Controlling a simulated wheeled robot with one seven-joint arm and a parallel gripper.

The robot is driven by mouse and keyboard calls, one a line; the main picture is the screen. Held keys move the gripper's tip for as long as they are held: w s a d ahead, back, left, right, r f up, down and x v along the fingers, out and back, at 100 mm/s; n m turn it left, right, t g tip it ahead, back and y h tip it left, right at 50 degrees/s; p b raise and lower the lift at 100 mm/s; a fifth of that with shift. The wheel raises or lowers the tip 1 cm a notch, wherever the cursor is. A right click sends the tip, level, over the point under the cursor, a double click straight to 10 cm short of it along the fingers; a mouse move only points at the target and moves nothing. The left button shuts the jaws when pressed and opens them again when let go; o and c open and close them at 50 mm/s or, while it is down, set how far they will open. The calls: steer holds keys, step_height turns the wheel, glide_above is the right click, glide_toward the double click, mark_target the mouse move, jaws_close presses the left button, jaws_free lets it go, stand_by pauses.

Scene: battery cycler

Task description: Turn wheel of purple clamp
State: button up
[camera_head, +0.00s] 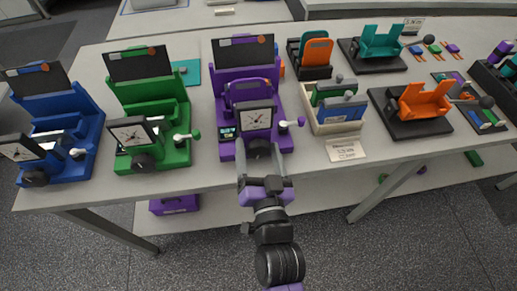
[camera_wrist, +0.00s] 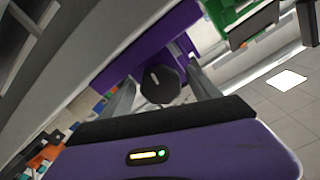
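The purple clamp (camera_head: 238,95) stands near the table's front edge, in the middle of the head view, with a dial gauge (camera_head: 254,119) on its front. Its black wheel (camera_head: 259,148) sticks out at the front, low down. My gripper (camera_head: 259,162) is just in front of it, with its fingers apart. In the wrist view the wheel (camera_wrist: 160,85) shows between the two fingers of my gripper (camera_wrist: 161,73), with a visible gap on each side. Part of the purple body (camera_wrist: 140,52) is behind the wheel. No contact with the wheel is visible.
A green clamp (camera_head: 150,110) and a blue clamp (camera_head: 58,125) stand to the left. A beige tray (camera_head: 318,121) with green and blue pieces stands close on the right. An orange fixture (camera_head: 415,103) is farther right. A purple box (camera_head: 174,204) is below the table.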

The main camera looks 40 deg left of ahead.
mark_target(259, 154)
steer(key=b+v, duration=0.2)
steer(key=v, duration=0.4)
steer(key=shift+s+d+f, duration=0.1)
steer(key=shift+s+d, duration=0.05)
steer(key=shift+d, duration=0.05)
steer(key=shift+s+d, duration=0.45)
steer(key=shift+d, duration=0.05)
stand_by(0.4)
steer(key=w+a+n+p, duration=0.1)
steer(key=a, duration=0.1)
steer(key=w+a+n+p, duration=0.1)
steer(key=w+n+p, duration=0.1)
steer(key=w+a+n+p, duration=0.2)
steer(key=shift+a+r, duration=0.3)
steer(key=shift+a, duration=0.05)
stand_by(0.3)
